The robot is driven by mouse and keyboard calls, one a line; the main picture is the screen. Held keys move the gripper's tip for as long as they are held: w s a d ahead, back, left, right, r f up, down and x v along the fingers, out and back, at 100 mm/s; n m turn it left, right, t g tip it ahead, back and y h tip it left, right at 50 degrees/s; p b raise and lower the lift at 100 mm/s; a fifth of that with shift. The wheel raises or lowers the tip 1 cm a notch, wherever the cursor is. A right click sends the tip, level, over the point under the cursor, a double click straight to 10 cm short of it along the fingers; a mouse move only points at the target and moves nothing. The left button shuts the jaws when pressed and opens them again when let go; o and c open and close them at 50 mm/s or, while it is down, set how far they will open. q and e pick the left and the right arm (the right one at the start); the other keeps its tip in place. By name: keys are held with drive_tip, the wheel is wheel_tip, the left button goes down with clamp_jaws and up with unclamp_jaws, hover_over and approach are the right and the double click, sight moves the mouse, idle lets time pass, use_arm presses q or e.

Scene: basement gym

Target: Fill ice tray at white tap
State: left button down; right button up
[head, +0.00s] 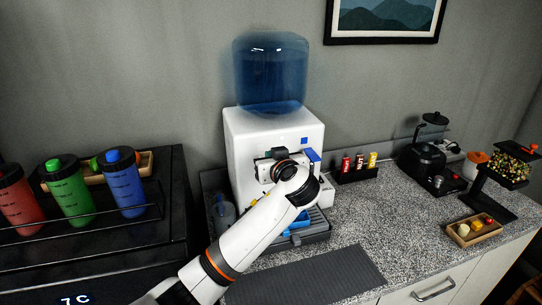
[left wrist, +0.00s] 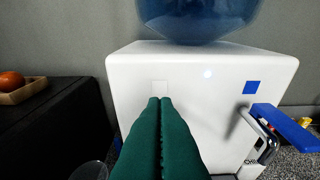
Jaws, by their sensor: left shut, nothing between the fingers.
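The white water dispenser (head: 240,133) with a blue bottle (head: 271,75) stands on the counter. My left gripper (head: 278,152) is in front of its upper face. In the left wrist view its green fingers (left wrist: 160,102) are shut and empty, pointing at the face just below a white square (left wrist: 159,88). I cannot tell whether they touch anything. The white tap is hidden behind the fingers and arm. A blue square (left wrist: 253,87) and blue-levered tap (left wrist: 284,127) are to the right. A blue object (head: 298,221), perhaps the ice tray, lies on the drip tray (head: 314,234), partly hidden by my arm.
Red, green and blue bottles (head: 122,183) stand in a black rack at left. Cans (head: 360,162), a black machine (head: 432,160) and a small wooden tray (head: 474,230) are at right. A dark mat (head: 335,275) lies bare in front of the dispenser.

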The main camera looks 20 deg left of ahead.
use_arm(q)
drive_tip(key=shift+f, duration=0.75)
drive_tip(key=b, duration=0.2)
drive_tip(key=f+t+b, duration=0.1)
drive_tip(key=b, duration=0.1)
drive_tip(key=shift+s+f+y, duration=0.15)
drive_tip(key=shift+f+y, duration=0.1)
drive_tip(key=shift+y, duration=0.15)
idle(1.1)
